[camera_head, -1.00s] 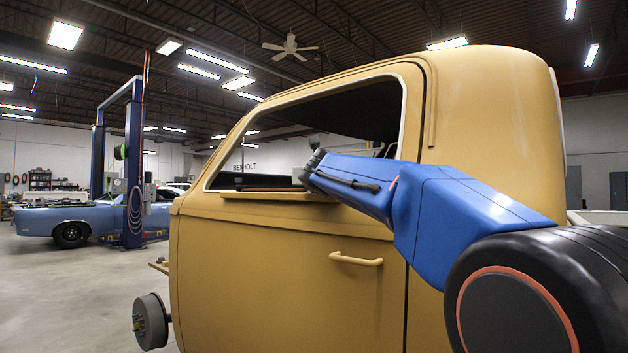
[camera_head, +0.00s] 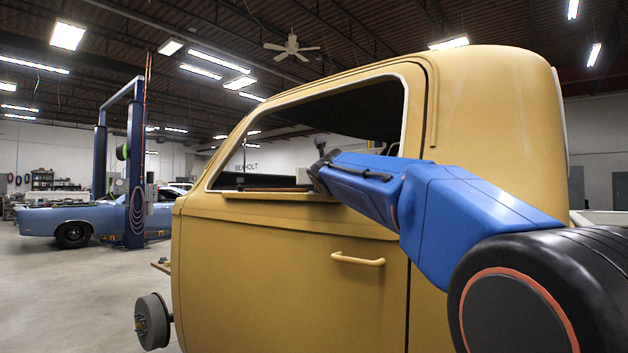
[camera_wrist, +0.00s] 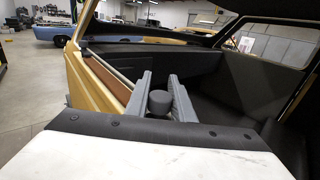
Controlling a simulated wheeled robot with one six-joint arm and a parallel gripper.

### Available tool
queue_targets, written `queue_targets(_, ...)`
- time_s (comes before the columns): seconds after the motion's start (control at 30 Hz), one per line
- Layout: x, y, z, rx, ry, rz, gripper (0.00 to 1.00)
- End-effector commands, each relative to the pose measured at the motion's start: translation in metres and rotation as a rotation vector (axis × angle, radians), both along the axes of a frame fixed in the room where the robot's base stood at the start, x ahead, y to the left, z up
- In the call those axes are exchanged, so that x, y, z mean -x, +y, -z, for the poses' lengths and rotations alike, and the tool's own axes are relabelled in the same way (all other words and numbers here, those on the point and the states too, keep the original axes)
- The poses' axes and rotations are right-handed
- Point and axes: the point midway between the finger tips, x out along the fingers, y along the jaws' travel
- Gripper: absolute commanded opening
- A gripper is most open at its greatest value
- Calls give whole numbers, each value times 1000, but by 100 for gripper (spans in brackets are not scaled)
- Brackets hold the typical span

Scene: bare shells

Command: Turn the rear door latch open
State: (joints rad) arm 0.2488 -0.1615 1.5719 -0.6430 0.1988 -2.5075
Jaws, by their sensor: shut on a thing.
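The yellow door (camera_head: 270,270) of the cab is closed, with an open window and a fixed bar handle (camera_head: 357,259) on its outer face. My gripper (camera_wrist: 158,88) reaches in over the window sill; its tip (camera_head: 318,168) is partly hidden in the head view. In the wrist view its two grey fingers stand on either side of a dark, round knob (camera_wrist: 159,103) and are shut on it. I cannot tell for sure whether this knob is the rear door latch. No other latch shows clearly.
The yellow window sill (camera_wrist: 100,72) runs close along the left of my gripper in the wrist view. The dark cab interior (camera_wrist: 235,85) lies to its right. A bare wheel hub (camera_head: 151,322) sticks out at the front left. The floor (camera_head: 75,290) on the left is clear.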

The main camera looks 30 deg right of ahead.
Motion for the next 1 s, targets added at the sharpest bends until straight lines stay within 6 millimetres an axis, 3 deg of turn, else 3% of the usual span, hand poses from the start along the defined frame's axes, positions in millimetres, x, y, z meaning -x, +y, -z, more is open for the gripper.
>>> queue_targets(0.1,0,0,1,0,1,0,0)
queue_targets(0.13,0,0,1,0,1,0,26)
queue_targets(0.2,0,0,1,0,1,0,40)
queue_targets(0.63,8,3,-1,1,-1,0,40)
queue_targets(1.0,62,24,0,0,-1,0,40)
